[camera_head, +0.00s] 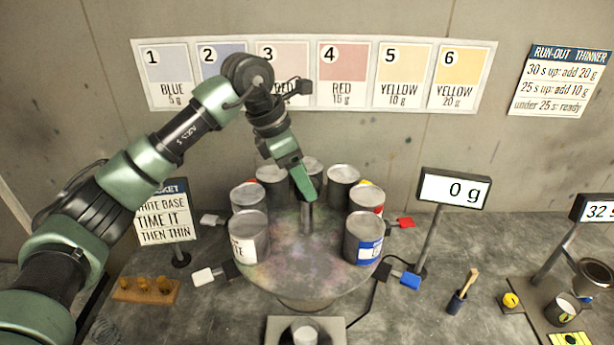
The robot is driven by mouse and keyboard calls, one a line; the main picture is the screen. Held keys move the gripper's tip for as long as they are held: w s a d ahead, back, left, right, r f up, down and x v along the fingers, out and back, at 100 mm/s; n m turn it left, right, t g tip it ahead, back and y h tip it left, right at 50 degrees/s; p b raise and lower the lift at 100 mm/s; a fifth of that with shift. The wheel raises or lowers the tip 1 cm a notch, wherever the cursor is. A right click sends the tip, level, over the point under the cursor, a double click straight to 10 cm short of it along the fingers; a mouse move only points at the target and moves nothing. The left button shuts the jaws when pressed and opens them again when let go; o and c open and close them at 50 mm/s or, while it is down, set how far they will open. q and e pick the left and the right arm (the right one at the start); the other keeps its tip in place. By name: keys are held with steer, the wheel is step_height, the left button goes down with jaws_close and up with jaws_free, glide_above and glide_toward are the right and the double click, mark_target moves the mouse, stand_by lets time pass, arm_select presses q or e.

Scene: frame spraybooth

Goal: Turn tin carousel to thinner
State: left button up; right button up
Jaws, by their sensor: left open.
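The tin carousel (300,272) is a round, paint-stained turntable with several grey metal tins around its rim and a short dark post (307,217) in its middle. A tin with a white label ending in "TE" (249,238) stands front left. A blue-labelled tin (364,238) stands front right, with a red-labelled tin (367,199) behind it. The labels of the left and back tins are turned away or hidden, so I cannot tell which is thinner. My left gripper (304,187) points down over the post; it is open, and contact is unclear. My right gripper is out of view.
A scale display reading 0 g (453,189) stands right of the carousel. A small cup (305,335) sits on a plate in front. White, red and blue tabs stick out around the turntable.

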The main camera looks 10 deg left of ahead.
mark_target(307, 210)
arm_select(q)
steer(key=shift+w+d+f, duration=0.2)
steer(key=shift+d+f, duration=0.05)
steer(key=shift+f, duration=0.3)
steer(key=shift+w+f, duration=0.15)
steer(key=shift+f, duration=0.2)
steer(key=shift+d+f, duration=0.15)
steer(key=shift+f, duration=0.1)
jaws_close()
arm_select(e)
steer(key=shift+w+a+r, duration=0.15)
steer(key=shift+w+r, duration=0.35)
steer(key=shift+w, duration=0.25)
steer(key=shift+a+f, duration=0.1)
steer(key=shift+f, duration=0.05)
